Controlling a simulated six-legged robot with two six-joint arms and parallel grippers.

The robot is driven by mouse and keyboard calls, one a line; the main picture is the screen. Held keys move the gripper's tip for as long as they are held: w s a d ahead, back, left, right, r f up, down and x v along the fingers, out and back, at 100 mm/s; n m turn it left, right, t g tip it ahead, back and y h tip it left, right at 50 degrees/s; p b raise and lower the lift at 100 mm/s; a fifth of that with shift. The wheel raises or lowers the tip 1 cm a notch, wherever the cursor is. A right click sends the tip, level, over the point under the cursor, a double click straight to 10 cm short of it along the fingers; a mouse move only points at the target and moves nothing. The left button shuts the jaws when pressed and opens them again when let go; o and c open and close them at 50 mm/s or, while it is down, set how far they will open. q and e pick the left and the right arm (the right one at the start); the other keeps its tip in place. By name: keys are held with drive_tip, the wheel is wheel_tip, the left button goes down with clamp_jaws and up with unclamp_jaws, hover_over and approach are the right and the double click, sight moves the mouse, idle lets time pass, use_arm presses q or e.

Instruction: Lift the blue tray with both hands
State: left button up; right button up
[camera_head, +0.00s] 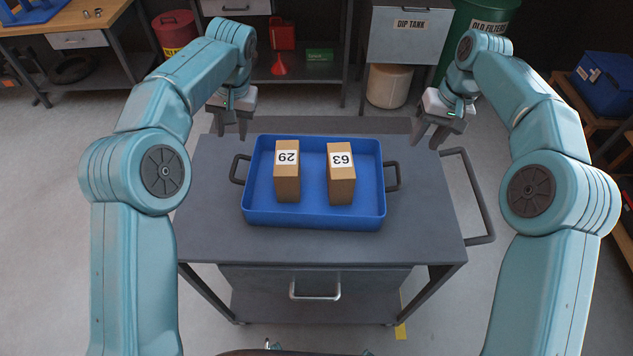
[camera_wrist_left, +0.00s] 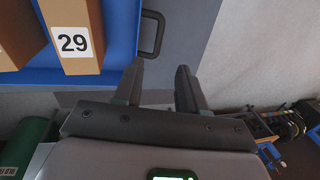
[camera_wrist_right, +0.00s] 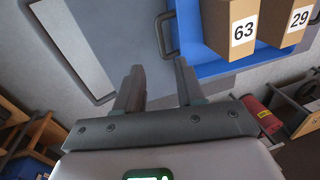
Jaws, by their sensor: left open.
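The blue tray (camera_head: 315,217) lies flat on a grey cart. It holds two brown boxes, box 29 (camera_head: 287,185) and box 63 (camera_head: 341,187). It has a dark left handle (camera_head: 237,169) and a dark right handle (camera_head: 393,176). My left gripper (camera_head: 230,134) is open and empty, above and behind the left handle. The left wrist view shows that handle (camera_wrist_left: 151,34) beyond its parted fingers (camera_wrist_left: 160,80). My right gripper (camera_head: 428,138) is open and empty, up and to the right of the right handle. That handle also shows in the right wrist view (camera_wrist_right: 165,34), beyond the parted fingers (camera_wrist_right: 158,80).
The cart top (camera_head: 215,218) is bare around the tray. The cart has a side push bar (camera_head: 480,195) at right and a drawer (camera_head: 315,283) in front. Behind stand a dip tank (camera_head: 408,38), a green bin (camera_head: 487,12) and a red can (camera_head: 175,30).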

sight(234, 166)
use_arm(q)
drive_tip(key=a+f, duration=0.1)
drive_tip(key=f, duration=0.8)
drive_tip(key=a+f, duration=0.1)
drive_tip(key=f, duration=0.4)
drive_tip(key=shift+w+a+f, duration=0.25)
drive_tip(key=shift+w+a, duration=0.05)
drive_tip(key=shift+a, duration=0.05)
use_arm(e)
drive_tip(key=a+f, duration=0.1)
drive_tip(key=f, duration=0.8)
drive_tip(key=a+f, duration=0.1)
drive_tip(key=f, duration=0.4)
drive_tip(key=shift+w+a+f, duration=0.25)
drive_tip(key=shift+w+a, duration=0.05)
use_arm(q)
drive_tip(key=shift+s+a+f, duration=0.15)
drive_tip(key=shift+s, duration=0.05)
use_arm(e)
drive_tip(key=shift+s+a+f, duration=0.1)
drive_tip(key=shift+s+a, duration=0.1)
use_arm(q)
drive_tip(key=shift+w, duration=0.1)
use_arm(e)
drive_tip(key=shift+w+f, duration=0.1)
